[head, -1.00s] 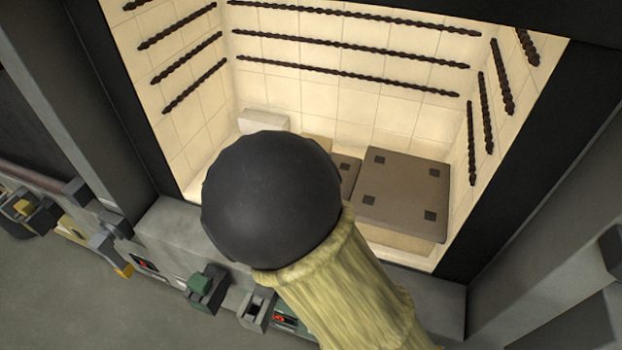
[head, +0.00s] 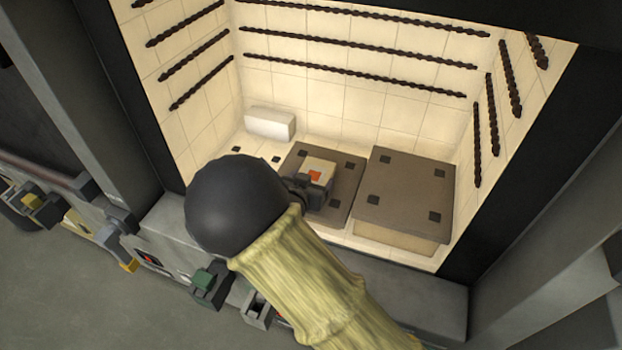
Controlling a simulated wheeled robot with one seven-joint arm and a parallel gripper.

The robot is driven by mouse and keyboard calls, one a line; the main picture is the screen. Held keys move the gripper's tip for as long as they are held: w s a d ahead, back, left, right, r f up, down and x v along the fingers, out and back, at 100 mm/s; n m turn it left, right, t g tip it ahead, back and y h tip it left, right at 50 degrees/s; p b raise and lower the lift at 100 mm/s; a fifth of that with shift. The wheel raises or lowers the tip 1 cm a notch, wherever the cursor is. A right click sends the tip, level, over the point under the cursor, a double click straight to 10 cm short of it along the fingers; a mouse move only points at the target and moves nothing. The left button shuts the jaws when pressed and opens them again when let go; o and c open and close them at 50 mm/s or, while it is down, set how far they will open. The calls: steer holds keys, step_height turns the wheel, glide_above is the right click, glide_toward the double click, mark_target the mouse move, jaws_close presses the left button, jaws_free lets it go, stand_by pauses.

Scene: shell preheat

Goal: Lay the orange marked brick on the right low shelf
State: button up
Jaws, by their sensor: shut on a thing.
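The orange marked brick (head: 322,168) is a pale block with an orange square on its upper face. My gripper (head: 312,190) is dark and shut on it, seen just past the round black end of my arm. The brick is over the middle brown plate (head: 345,190), which lies low in the kiln chamber; I cannot tell whether it touches the plate. A larger brown plate (head: 408,188) with dark corner squares is to the right, raised on a cream base. My arm hides the front left of the middle plate.
A white block (head: 270,124) stands at the back left of the chamber floor. Dark heating coils (head: 355,77) run along the walls. The black right frame (head: 530,150) edges the opening. Pale floor with dark squares shows at the left.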

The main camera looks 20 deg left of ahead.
steer(key=shift+d, duration=0.15)
steer(key=shift+s+f, duration=0.1)
steer(key=o, duration=1.2)
steer(key=shift+r, duration=0.2)
steer(key=shift+s, duration=0.2)
steer(key=b+v, duration=0.2)
steer(key=v, duration=0.9)
steer(key=shift+s+r, duration=0.1)
steer(key=shift+s, duration=0.15)
steer(key=shift+w, duration=0.1)
